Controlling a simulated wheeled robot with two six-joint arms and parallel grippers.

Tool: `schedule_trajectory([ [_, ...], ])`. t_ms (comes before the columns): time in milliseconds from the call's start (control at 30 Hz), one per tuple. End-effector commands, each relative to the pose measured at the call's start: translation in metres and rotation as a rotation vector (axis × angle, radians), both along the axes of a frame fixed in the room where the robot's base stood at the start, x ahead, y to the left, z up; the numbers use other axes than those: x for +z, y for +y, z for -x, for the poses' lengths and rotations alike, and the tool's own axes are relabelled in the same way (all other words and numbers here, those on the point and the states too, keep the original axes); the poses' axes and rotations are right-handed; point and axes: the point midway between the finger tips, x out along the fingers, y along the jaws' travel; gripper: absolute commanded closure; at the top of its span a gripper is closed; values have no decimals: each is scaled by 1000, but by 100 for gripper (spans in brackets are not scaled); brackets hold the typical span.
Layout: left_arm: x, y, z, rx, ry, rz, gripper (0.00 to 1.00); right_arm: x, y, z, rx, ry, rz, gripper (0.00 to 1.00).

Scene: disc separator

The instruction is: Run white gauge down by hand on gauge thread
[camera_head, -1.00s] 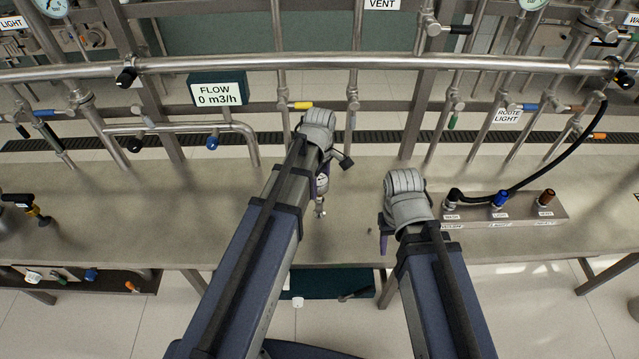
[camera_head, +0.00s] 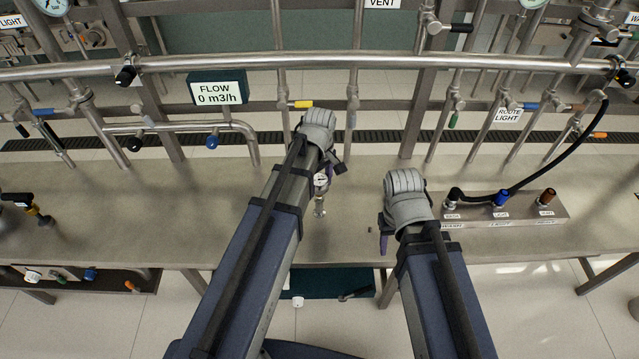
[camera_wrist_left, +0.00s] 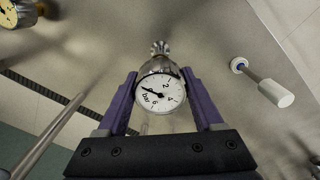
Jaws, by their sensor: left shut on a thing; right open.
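The white gauge (camera_wrist_left: 160,93) has a white dial with black numbers and a needle. In the left wrist view it sits between the two purple fingers of my left gripper (camera_wrist_left: 160,77), which is shut on it. A metal fitting (camera_wrist_left: 160,48) shows beyond the dial; I cannot tell how far the gauge is on the gauge thread. My right gripper (camera_head: 384,235) is open and empty over the bench, to the right.
A control box (camera_head: 520,211) with several knobs stands on the bench (camera_head: 150,215) at the right, with a black hose. Pipes with coloured valve handles run behind, beside a flow display (camera_head: 218,92). In the left wrist view a white-ended rod (camera_wrist_left: 270,86) stands at right.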

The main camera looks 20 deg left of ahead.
Motion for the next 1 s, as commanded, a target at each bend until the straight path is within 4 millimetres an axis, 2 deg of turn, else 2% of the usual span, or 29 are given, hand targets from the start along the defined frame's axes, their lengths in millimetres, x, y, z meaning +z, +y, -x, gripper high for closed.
schedule_trajectory([
  [200,0,0,0,-13,0,0,99,0,0,0,0,0,0,50],
  [500,0,0,0,-262,0,0,100,0,0,0,0,0,0,50],
  [833,0,0,0,-288,0,0,100,0,0,0,0,0,0,50],
  [1000,-1,0,0,-444,0,0,100,-1,0,0,0,0,0,50],
])
